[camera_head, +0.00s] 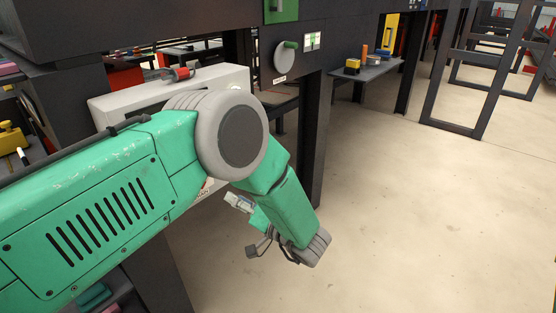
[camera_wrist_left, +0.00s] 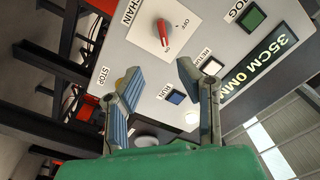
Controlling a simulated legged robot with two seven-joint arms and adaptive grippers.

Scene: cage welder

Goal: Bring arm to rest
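My green left arm (camera_head: 95,215) comes in from the left, bends at a grey round joint and points down to the right. My left gripper (camera_head: 246,228) hangs at its end, over the floor as pictured and near the machine's control panel. In the left wrist view the two fingers of my left gripper (camera_wrist_left: 160,88) stand apart with nothing between them. The grey control panel (camera_wrist_left: 215,50) lies behind them; I cannot tell whether a finger touches it. My right gripper is not in view.
The panel has a red knob (camera_wrist_left: 163,32), a green button (camera_wrist_left: 250,17), a blue button (camera_wrist_left: 175,98) and a display reading 35CM 0MM (camera_wrist_left: 257,65). A dark shelf (camera_head: 365,75) holds small items. Pale floor (camera_head: 420,210) is clear at right, before a dark frame (camera_head: 478,95).

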